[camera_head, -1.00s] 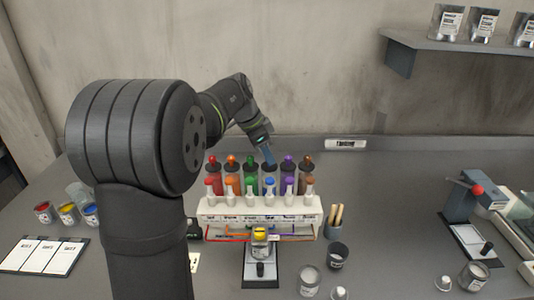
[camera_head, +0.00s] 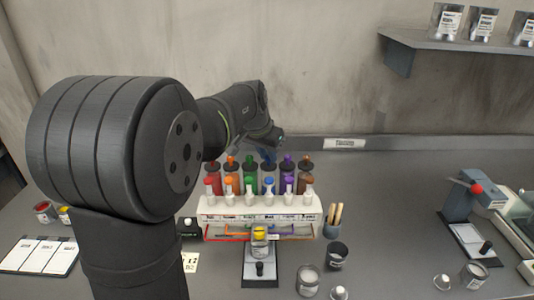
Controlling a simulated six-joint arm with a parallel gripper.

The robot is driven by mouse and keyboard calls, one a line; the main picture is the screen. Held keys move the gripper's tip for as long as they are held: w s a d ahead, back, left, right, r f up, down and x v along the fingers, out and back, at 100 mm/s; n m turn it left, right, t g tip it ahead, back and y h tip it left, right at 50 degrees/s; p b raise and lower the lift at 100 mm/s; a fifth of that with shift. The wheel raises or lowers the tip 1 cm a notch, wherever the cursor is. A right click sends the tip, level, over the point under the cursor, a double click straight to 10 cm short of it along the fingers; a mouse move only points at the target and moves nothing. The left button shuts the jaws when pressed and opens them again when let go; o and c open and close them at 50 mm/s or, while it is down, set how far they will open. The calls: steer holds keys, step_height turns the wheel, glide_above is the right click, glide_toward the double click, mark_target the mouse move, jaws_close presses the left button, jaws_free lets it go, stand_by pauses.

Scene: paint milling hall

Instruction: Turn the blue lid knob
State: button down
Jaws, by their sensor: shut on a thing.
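Several dark-lidded canisters with coloured knobs stand in a row behind a white dispenser (camera_head: 228,210). The blue-lid canister (camera_head: 268,178) is between the green one (camera_head: 250,180) and the purple one (camera_head: 287,180). The blue lid knob (camera_head: 267,156) is mostly covered by my gripper (camera_head: 269,150). My gripper reaches in from above and behind the row, its wrist tilted. It is shut on the blue lid knob, though the fingers are small and dark against it.
A yellow-marked can (camera_head: 260,240) sits under the dispenser. A dark cup (camera_head: 336,254) and a pot of wooden sticks (camera_head: 333,226) are at right.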

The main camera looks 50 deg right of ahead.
steer(key=shift+n+t, duration=0.3)
steer(key=shift+n, duration=0.5)
steer(key=c, duration=1.3)
jaws_free()
steer(key=v, duration=1.7)
steer(key=shift+s+r, duration=0.15)
steer(key=shift+r, duration=0.1)
steer(key=shift+d, duration=0.1)
